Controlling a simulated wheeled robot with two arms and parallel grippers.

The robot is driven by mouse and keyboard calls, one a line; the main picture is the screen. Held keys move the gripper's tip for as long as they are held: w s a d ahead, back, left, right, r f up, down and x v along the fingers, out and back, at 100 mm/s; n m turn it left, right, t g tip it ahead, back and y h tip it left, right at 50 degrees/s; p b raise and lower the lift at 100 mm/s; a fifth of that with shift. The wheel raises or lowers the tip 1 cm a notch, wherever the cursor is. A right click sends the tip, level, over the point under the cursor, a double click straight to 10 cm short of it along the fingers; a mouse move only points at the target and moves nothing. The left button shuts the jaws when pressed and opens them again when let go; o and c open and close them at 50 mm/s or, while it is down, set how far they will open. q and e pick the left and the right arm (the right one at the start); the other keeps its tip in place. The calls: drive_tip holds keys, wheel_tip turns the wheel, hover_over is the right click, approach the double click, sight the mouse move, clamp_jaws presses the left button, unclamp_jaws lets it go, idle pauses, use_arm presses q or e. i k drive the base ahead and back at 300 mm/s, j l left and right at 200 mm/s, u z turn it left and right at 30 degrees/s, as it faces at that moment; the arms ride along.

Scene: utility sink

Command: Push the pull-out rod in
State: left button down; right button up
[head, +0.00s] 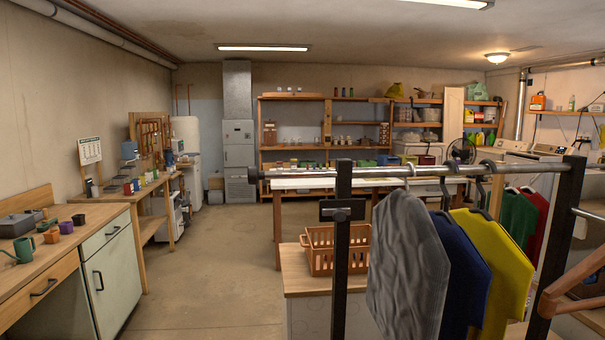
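A metal rod (300,173) runs across the top of a dark-framed clothes rack on the right side of the head view. Its dark-capped left end (254,175) sticks out to the left past the rack's near black post (341,250). I take this to be the pull-out rod. A grey garment (408,265), a blue one (458,270) and a yellow one (497,258) hang on hangers below the bar. Green (518,215) and red (535,222) garments hang farther right. Neither of my grippers shows in this view.
An orange basket (322,262) stands on a low cabinet (300,288) behind the rack. Shelves (290,97) fill the back wall. The floor (205,270) left of the rack is clear.

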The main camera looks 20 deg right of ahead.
sight(255, 175)
drive_tip(key=j+z, duration=0.45)
drive_tip(key=j, duration=0.2)
drive_tip(key=j+z, duration=0.45)
drive_tip(key=j, duration=0.15)
drive_tip(key=k, duration=0.05)
